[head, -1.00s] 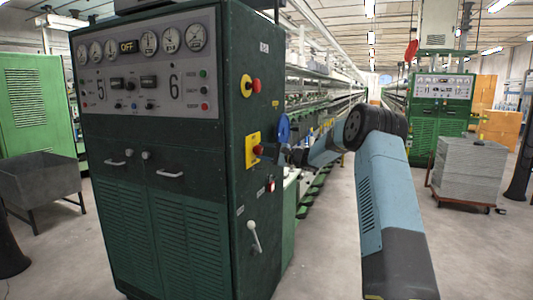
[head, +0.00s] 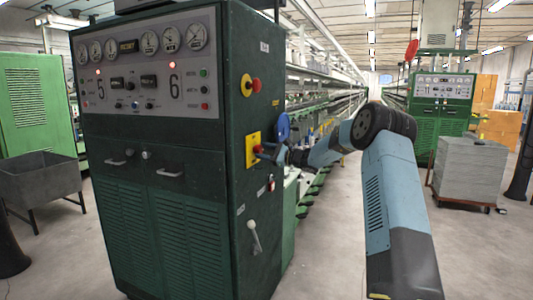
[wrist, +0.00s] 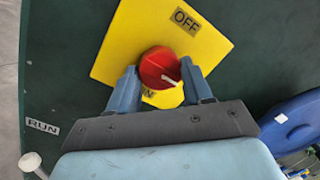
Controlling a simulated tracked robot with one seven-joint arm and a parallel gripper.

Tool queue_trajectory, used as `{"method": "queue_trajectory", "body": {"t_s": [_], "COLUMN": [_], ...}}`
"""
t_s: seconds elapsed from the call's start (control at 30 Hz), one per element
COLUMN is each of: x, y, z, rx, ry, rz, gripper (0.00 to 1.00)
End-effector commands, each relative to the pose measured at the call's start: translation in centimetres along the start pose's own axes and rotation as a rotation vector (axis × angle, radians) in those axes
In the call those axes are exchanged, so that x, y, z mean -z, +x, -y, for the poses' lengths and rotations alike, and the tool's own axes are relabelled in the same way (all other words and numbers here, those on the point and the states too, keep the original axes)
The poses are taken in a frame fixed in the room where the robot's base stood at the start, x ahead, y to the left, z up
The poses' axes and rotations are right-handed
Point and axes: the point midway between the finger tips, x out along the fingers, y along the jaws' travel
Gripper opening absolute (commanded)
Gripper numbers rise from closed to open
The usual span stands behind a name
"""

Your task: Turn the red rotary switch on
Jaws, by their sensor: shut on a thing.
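The red rotary switch (wrist: 158,66) sits on a yellow plate (wrist: 122,50) on the side of the dark green cabinet. The plate also shows in the head view (head: 252,151), with the red switch (head: 258,149) on it. An OFF label (wrist: 185,19) is on the plate; another label by the knob is partly hidden, with an N showing. A white mark on the knob lies near the right finger. My gripper (wrist: 159,72) is shut on the switch, a finger on either side. In the head view my gripper (head: 271,151) reaches it from the right.
The cabinet display (head: 128,46) appears to read RESET, with red lamps lit below it. A red button (head: 256,84) on yellow is above the switch. A white lever (head: 254,237) and a blue disc (head: 283,126) are nearby.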

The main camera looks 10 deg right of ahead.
Motion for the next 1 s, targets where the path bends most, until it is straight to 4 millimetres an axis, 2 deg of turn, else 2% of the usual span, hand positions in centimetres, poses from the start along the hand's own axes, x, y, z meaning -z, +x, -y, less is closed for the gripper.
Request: {"method": "queue_trajectory", "body": {"t_s": [0.03, 0.27, 0.3, 0.57, 0.87, 1.0], "x": [0.1, 0.1, 0.1, 0.1, 0.1, 0.1], "y": [0.3, 0.3, 0.3, 0.2, -0.2, -1.7], "z": [-0.6, -0.7, -0.7, -0.4, -0.1, 0.0], "rx": [-0.008, -0.009, -0.009, -0.005, -0.002, -0.001], "ry": [0.007, 0.007, 0.007, 0.004, 0.002, 0.002], "rz": [0.003, 0.003, 0.003, 0.001, 0.000, -0.001], "gripper": [0.20, 0.19, 0.51, 0.76, 0.76, 0.76]}}
